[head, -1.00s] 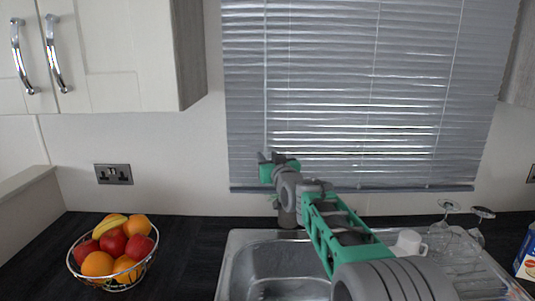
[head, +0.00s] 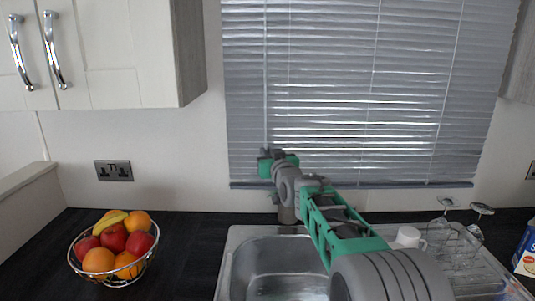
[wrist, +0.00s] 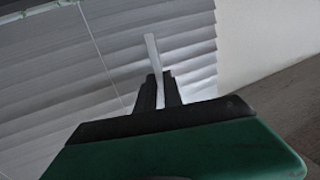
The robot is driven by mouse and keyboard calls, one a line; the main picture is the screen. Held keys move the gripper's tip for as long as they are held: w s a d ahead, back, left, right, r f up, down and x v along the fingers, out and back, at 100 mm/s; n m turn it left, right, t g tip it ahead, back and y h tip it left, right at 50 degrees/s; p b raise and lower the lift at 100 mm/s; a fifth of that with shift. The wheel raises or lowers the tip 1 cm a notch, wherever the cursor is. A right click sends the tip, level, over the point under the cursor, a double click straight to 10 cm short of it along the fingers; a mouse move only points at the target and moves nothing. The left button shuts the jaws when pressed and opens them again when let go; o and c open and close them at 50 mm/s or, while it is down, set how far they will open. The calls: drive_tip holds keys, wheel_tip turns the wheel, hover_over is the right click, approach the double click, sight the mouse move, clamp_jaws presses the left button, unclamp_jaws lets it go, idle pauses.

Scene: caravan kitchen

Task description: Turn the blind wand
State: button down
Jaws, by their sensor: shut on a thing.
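The blind wand (wrist: 153,55) is a thin pale stick in the wrist view. It stands between the two dark fingers of my gripper (wrist: 159,80), which are shut on it. In the head view my gripper (head: 268,154) is at the lower left part of the grey slatted blind (head: 350,75). A thin pale line runs down the blind to it. The slats fill the left of the wrist view, and bright gaps show between the lower slats in the head view.
A metal sink (head: 240,265) lies below my arm. A white cup (head: 408,236) and upturned glasses (head: 468,240) stand on the drainer at the right. A wire fruit bowl (head: 150,262) is on the dark worktop at the left. A cabinet (head: 135,55) hangs above it.

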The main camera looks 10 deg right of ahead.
idle(0.3)
drive_tip(key=n+g+y+p, duration=0.1)
drive_tip(key=n+y+p, duration=0.1)
drive_tip(key=y, duration=0.1)
drive_tip(key=d+n+g+y+p, duration=0.1)
drive_tip(key=n+g+y+p, duration=0.1)
drive_tip(key=n+y, duration=0.1)
drive_tip(key=n+g+y+p, duration=0.2)
drive_tip(key=y, duration=0.3)
drive_tip(key=shift+w+d+r+n, duration=0.25)
drive_tip(key=shift+w+n, duration=0.05)
drive_tip(key=shift+w, duration=0.05)
drive_tip(key=shift+f+n+g+y+p, duration=0.2)
drive_tip(key=shift+n+g+y+p, duration=0.4)
drive_tip(key=shift+p, duration=1.2)
drive_tip(key=c, duration=1.5)
unclamp_jaws()
drive_tip(key=shift+w, duration=0.1)
